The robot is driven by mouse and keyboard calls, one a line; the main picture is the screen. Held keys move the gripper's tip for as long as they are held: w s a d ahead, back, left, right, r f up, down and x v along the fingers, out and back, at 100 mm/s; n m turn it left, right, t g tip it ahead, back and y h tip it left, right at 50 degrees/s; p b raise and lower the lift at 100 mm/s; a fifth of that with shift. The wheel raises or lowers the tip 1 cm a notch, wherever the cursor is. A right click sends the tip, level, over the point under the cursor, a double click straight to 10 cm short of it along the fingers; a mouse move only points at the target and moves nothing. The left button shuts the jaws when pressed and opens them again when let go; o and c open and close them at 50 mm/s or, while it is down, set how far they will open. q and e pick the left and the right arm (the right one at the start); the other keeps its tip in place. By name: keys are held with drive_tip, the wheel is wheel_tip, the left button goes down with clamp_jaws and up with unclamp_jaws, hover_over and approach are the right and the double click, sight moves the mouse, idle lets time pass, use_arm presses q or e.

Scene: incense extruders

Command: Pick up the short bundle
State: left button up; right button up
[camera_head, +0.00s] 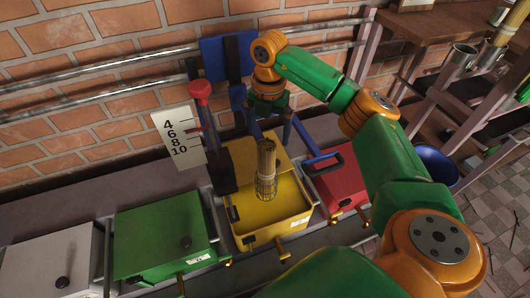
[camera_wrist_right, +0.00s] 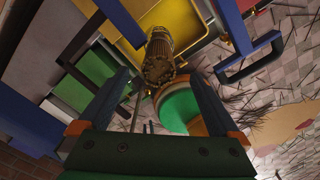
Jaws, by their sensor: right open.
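A bundle of thin tan sticks (camera_head: 267,158) stands upright in a round wire holder (camera_head: 267,188) at the yellow box (camera_head: 290,222). It also shows in the right wrist view (camera_wrist_right: 159,52), beyond the fingers and roughly centred between them. My right gripper (camera_head: 270,128) is open, pointing down behind and above the bundle's top in the head view. Its two fingers also show in the right wrist view (camera_wrist_right: 157,85), apart with nothing between their tips. Whether they touch the bundle cannot be told, but a gap seems to remain. My left gripper is out of view.
A green box (camera_head: 160,235) and a grey box (camera_head: 45,265) stand to the left, a red box (camera_head: 338,185) to the right. A numbered white card (camera_head: 178,135) and a red-knobbed post (camera_head: 200,90) stand behind, left of the gripper. Another bundle (camera_head: 495,45) stands far right.

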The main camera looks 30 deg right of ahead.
sight(267, 154)
drive_tip(key=shift+f, duration=1.15)
drive_tip(key=f, duration=0.2)
drive_tip(key=f+b, duration=0.1)
drive_tip(key=f, duration=0.1)
drive_tip(key=f+b, duration=0.1)
drive_tip(key=f, duration=0.1)
drive_tip(key=shift+s+a, duration=0.1)
drive_tip(key=shift+a, duration=0.2)
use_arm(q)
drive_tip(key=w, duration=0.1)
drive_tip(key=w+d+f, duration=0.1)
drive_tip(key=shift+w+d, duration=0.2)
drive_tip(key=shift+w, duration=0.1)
use_arm(e)
drive_tip(key=shift+r, duration=0.1)
clamp_jaws()
